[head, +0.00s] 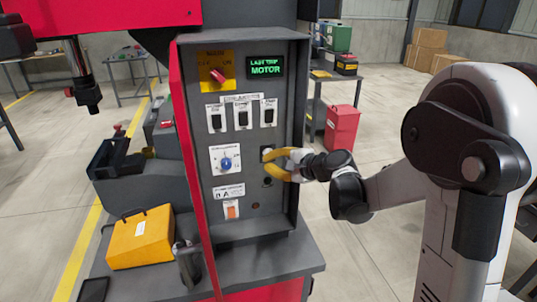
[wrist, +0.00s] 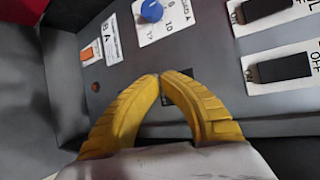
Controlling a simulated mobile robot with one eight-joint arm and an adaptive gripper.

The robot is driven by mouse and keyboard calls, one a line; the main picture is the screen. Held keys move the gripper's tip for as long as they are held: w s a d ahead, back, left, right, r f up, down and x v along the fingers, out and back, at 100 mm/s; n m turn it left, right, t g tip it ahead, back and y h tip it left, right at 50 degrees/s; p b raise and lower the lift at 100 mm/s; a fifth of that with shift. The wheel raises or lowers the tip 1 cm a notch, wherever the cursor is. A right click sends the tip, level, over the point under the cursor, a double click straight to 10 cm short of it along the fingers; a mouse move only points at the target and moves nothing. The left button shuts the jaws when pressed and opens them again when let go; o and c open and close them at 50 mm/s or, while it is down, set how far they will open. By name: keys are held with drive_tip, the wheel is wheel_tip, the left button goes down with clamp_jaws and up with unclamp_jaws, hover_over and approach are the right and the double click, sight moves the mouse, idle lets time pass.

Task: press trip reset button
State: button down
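The grey control panel (head: 245,190) stands open-fronted in the head view. My gripper (head: 266,160) has yellow fingers and is at the panel's right side, right of the blue knob (head: 226,163). In the wrist view my gripper (wrist: 160,76) has its fingertips together, with nothing visible between them. A dark round button (head: 267,182) shows just below the fingers. A dark square fitting (head: 267,152) shows by the upper finger, partly covered. No legible label shows which is trip reset. I cannot tell whether the tips touch the panel.
The display (head: 265,66) reads LAST TRIP MOTOR. A red rotary switch (head: 218,75), several black rocker switches (head: 242,117) and an orange rocker (head: 231,210) are on the panel. Its right side wall (head: 300,120) stands out beside my gripper. A yellow case (head: 140,237) lies to the left.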

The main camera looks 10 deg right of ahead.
drive_tip(key=shift+w, duration=0.2)
idle(0.5)
drive_tip(key=shift+w, duration=0.25)
drive_tip(key=shift+w, duration=0.45)
idle(0.6)
drive_tip(key=shift+s, duration=0.85)
drive_tip(key=s, duration=0.5)
idle(0.5)
drive_tip(key=shift+s, duration=0.1)
